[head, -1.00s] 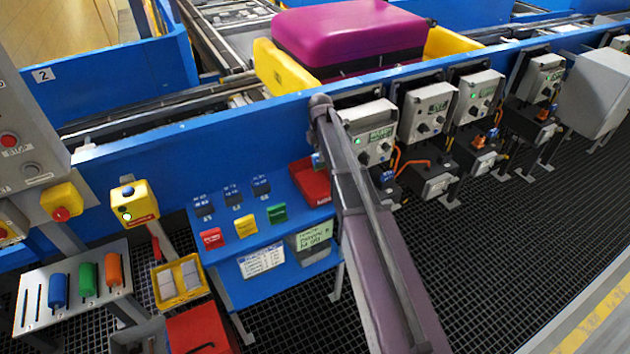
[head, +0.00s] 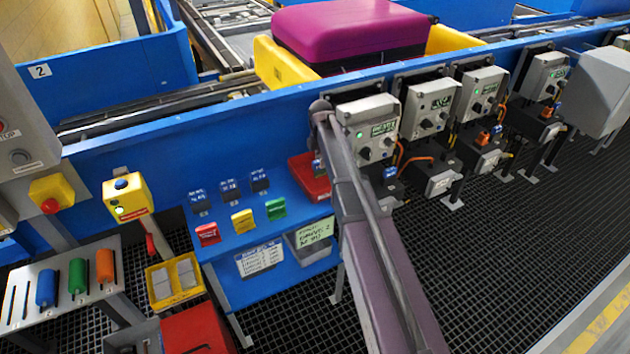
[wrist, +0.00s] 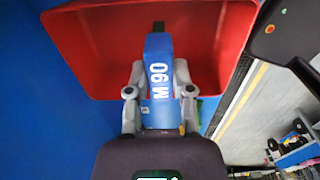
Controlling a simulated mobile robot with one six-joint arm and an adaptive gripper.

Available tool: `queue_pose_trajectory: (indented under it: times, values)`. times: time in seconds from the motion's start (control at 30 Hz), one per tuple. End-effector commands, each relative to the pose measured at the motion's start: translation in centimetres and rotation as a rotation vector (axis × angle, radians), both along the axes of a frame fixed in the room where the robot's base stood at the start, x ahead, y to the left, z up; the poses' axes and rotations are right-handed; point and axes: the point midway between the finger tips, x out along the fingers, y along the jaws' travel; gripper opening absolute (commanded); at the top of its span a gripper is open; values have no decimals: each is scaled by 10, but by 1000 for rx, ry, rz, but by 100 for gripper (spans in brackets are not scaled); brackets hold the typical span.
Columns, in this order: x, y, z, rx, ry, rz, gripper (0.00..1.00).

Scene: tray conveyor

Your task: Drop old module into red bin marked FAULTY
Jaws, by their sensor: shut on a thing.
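A blue module marked "M 90" (wrist: 158,52) is held between the two grey fingers of my gripper (wrist: 160,80), seen in the wrist view. The red bin (wrist: 70,45) opens beyond the module, and the module's far end overlaps the bin's inside in that view. How high the module is above the bin floor I cannot tell. In the head view the red bin (head: 305,172) sits on the blue shelf, partly covered by my arm. My gripper is mostly hidden there. No FAULTY marking on the bin is readable.
The blue shelf (head: 238,275) carries several dark blue modules (head: 229,190) and red, yellow and green pieces (head: 242,221). Grey control boxes (head: 433,105) with cables line the conveyor to the right. A purple suitcase (head: 350,35) lies in a yellow tray (head: 268,65) above.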

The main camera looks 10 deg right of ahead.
Motion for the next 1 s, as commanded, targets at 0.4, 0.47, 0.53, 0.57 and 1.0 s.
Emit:
queue_pose_trajectory:
  times: [0.4,0.47,0.53,0.57,1.0]
  values:
    - [0,-1,-6,0,0,-1,0]
    - [0,-1,-6,0,0,-1,0]
    - [0,-1,-6,0,0,-1,39]
    - [0,-1,-6,0,0,-1,48]
    - [0,-2,-6,0,0,-2,70]
